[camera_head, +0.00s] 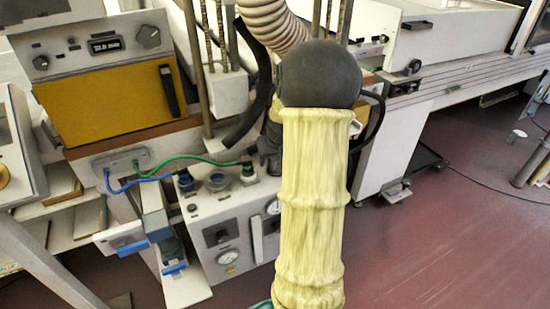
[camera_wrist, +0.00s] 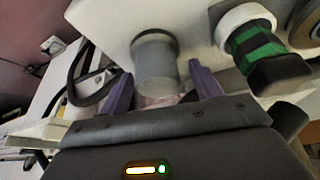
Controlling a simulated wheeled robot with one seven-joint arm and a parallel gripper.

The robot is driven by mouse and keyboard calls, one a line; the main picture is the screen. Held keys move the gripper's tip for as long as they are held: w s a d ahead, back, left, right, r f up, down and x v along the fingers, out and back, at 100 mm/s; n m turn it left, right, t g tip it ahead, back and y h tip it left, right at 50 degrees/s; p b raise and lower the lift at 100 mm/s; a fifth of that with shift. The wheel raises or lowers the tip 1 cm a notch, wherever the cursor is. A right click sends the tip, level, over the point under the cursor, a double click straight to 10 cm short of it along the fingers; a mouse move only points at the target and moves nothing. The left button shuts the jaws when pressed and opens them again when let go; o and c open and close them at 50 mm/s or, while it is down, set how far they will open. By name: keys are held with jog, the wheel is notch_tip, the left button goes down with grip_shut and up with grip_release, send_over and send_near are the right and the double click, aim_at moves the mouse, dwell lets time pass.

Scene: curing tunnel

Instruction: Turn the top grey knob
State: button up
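In the wrist view, a grey cylindrical knob (camera_wrist: 156,66) stands out from a white panel (camera_wrist: 120,22). My gripper (camera_wrist: 160,72) is open, with one purple finger on each side of the knob. A narrow gap seems to show at each side; I cannot tell whether either finger touches it. In the head view, my yellow-sleeved arm covers the middle and hides the fingers and whatever is between them. A dark grey knob (camera_head: 149,36) is on the control panel of the yellow-fronted unit at upper left, clear of my arm.
A green and black connector (camera_wrist: 256,46) sits right of the knob in the wrist view. In the head view, a white box (camera_head: 205,215) with gauges and blue and green cables (camera_head: 195,158) stands left of my arm. The red floor (camera_head: 450,230) at right is mostly clear.

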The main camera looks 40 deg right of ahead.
jog(key=shift+s+r, duration=0.25)
jog(key=shift+r, duration=0.1)
jog(key=p+v, duration=0.2)
jog(key=v, duration=1.4)
jog(key=shift+w+r, duration=0.2)
jog(key=shift+r, duration=0.1)
jog(key=shift+a, duration=0.1)
jog(key=s+a+f+n+g+y, duration=0.15)
jog(key=a+f, duration=0.25)
jog(key=a, duration=0.5)
jog(key=s+a+f+n, duration=0.25)
jog(key=a+f, duration=0.25)
jog(key=a, duration=0.3)
jog(key=s+a+f+n+y, duration=0.1)
jog(key=s+a+f, duration=0.25)
jog(key=a, duration=0.55)
jog(key=w+p+v, duration=0.2)
jog(key=p+v, duration=0.6)
jog(key=p, duration=0.1)
jog(key=w+r+p+v, duration=0.1)
jog(key=p+v, duration=0.7)
jog(key=p, duration=0.1)
jog(key=shift+w+a, duration=0.5)
jog(key=shift+w, duration=0.05)
